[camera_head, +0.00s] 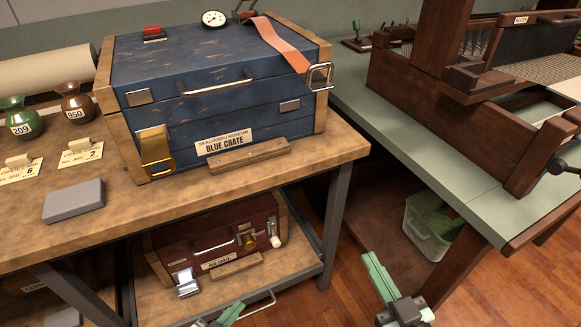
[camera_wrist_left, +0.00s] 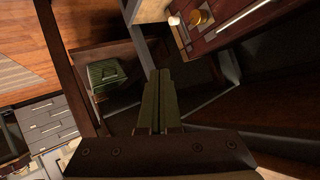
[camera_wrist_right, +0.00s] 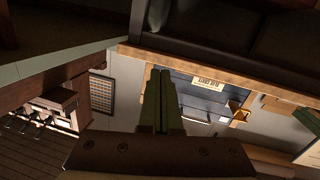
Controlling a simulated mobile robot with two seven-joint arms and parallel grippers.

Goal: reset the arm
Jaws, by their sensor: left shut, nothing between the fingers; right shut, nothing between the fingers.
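My left gripper (camera_head: 222,314) is at the bottom edge of the head view, in front of the lower shelf. In the left wrist view its two green fingers (camera_wrist_left: 158,102) are pressed together with nothing between them. My right gripper (camera_head: 376,272) is right of the workbench, over the wooden floor, pointing up and to the left. In the right wrist view its fingers (camera_wrist_right: 161,100) are also together and empty. Neither gripper touches an object that I can see. Most of both arms is out of the head view.
A blue crate (camera_head: 195,108) with an orange strap stands on the wooden workbench (camera_head: 250,190). A dark red crate (camera_head: 180,245) sits on the shelf below. A green-topped table (camera_head: 420,150) with a loom stands at the right, a green bin (camera_head: 430,228) beneath it. Floor (camera_head: 350,290) between is open.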

